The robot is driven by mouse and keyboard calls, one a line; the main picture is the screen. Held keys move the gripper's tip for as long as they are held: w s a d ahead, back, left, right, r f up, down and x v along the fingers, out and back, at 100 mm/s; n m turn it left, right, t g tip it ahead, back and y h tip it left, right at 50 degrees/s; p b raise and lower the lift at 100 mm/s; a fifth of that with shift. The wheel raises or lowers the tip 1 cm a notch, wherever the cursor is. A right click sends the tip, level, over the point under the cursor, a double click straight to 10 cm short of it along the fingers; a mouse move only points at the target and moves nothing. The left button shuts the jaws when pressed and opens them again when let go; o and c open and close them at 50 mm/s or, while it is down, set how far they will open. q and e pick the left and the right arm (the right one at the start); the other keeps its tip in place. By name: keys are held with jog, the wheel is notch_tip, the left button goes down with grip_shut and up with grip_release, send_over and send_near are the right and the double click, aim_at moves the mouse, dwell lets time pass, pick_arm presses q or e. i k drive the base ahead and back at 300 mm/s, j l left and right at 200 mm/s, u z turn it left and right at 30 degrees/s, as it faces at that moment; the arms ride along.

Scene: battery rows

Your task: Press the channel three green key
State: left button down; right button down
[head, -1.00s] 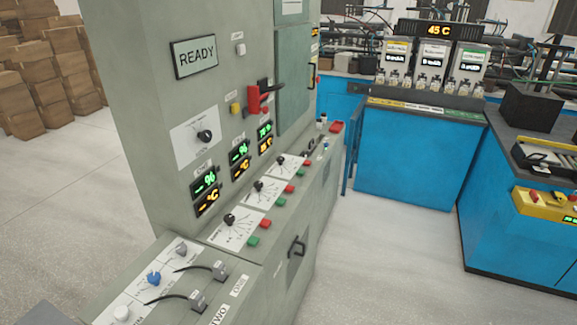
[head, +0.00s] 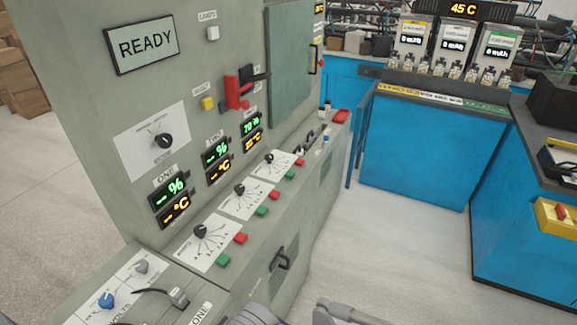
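The sloped panel of the grey-green cabinet holds three channel plates, each with a black knob, a red key and a green key. The middle green key (head: 262,211) and the near green key (head: 223,260) sit closer to me. Grey parts of my own arms reach in at the bottom edge. No gripper fingers show, so neither gripper can be placed relative to the keys.
A READY screen (head: 142,43), a red lever switch (head: 237,90) and a yellow button (head: 207,103) are on the upright panel. A black handle (head: 282,261) juts from the cabinet front. Blue benches (head: 415,150) stand behind. The floor right of the cabinet is clear.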

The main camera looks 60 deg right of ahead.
aim_at(290, 174)
jog(key=l+u, duration=0.1)
jog(key=l, duration=1.65)
jog(key=k+l+u, duration=0.1)
jog(key=l, duration=1.65)
